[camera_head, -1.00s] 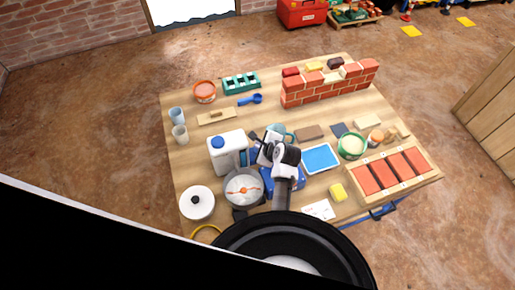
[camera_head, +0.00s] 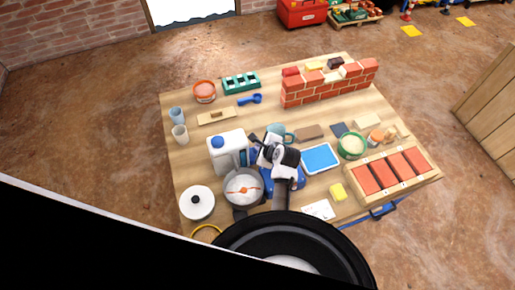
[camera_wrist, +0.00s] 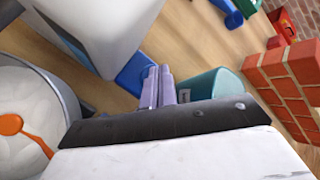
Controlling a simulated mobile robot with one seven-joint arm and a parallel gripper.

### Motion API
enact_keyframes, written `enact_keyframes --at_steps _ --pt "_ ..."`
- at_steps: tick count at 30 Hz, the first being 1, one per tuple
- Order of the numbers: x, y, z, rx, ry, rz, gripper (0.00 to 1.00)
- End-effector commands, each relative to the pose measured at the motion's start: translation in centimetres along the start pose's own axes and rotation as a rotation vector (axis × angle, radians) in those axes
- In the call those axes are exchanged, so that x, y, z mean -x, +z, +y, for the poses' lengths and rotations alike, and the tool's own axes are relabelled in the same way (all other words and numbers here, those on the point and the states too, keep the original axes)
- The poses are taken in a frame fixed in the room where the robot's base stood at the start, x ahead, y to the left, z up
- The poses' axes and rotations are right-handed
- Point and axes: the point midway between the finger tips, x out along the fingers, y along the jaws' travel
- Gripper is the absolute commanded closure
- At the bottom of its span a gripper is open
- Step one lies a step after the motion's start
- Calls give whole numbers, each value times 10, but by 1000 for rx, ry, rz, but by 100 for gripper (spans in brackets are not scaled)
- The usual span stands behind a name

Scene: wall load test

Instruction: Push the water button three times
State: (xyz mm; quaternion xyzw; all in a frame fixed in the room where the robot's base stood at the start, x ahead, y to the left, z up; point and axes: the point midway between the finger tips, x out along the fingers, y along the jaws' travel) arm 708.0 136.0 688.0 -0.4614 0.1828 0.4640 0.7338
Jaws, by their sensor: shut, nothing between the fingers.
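A white water container with a blue cap (camera_head: 226,150) stands on the left half of the table. In the wrist view its white body (camera_wrist: 100,30) fills the upper left, with a blue strip on its side. A small blue part (camera_wrist: 134,74) shows beside it, just ahead of my fingers; I cannot tell whether it is the button. My gripper (camera_wrist: 157,84) is shut and empty, its fingertips pointing at the gap between the container and a teal mug (camera_wrist: 212,85). In the head view my arm hides the table around the fingertips. Contact is not visible.
A grey pan with white contents and an orange piece (camera_head: 243,187) stands close left of my arm. A white lidded pot (camera_head: 197,202) is at the front left. A blue tray (camera_head: 320,158) lies right. A brick wall (camera_head: 330,85) stands at the back right.

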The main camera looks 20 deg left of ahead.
Motion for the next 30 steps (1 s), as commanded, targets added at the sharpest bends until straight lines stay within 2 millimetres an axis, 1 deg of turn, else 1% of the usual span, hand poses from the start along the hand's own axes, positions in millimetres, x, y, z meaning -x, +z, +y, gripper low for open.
enact_keyframes --at_steps 20,30 --pt "-6 -4 5 0 1 0 100" --pt "-5 -4 4 0 1 1 100"
